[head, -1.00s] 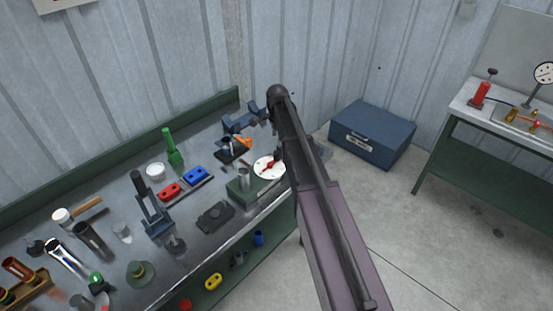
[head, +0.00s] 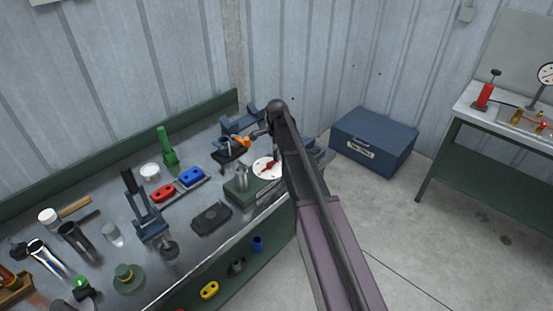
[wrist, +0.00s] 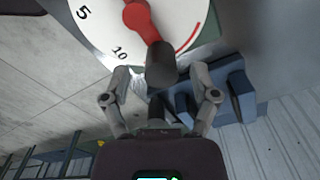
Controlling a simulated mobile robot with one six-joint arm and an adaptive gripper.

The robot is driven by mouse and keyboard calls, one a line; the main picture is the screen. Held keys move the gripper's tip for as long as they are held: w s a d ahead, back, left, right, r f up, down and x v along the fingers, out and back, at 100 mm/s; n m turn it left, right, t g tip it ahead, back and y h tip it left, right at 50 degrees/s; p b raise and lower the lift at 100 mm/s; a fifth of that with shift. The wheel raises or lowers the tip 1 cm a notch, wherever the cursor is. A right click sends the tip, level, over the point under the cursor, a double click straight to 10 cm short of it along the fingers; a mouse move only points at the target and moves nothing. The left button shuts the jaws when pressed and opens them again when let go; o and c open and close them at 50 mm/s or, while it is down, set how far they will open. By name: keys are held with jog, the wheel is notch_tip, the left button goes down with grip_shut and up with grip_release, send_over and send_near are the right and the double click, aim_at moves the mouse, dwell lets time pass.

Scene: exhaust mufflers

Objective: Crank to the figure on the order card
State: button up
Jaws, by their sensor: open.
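The white dial (head: 261,161) with a red crank (head: 266,169) stands at the right end of the bench. In the wrist view the dial (wrist: 90,32) shows the figures 5 and 10 and a red arc. The red crank arm (wrist: 138,17) ends in a dark knob (wrist: 160,65). My gripper (wrist: 158,72) is open, with its two fingertips apart on either side of the knob; I cannot tell whether they touch it. In the head view my arm hides most of the gripper. No readable order card shows; a pale sheet (head: 45,2) is cut off at the top left.
A blue box (head: 374,142) stands on the floor.

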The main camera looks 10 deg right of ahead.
jog(key=shift+f+b, duration=0.4)
jog(key=shift+f, duration=0.25)
grip_shut()
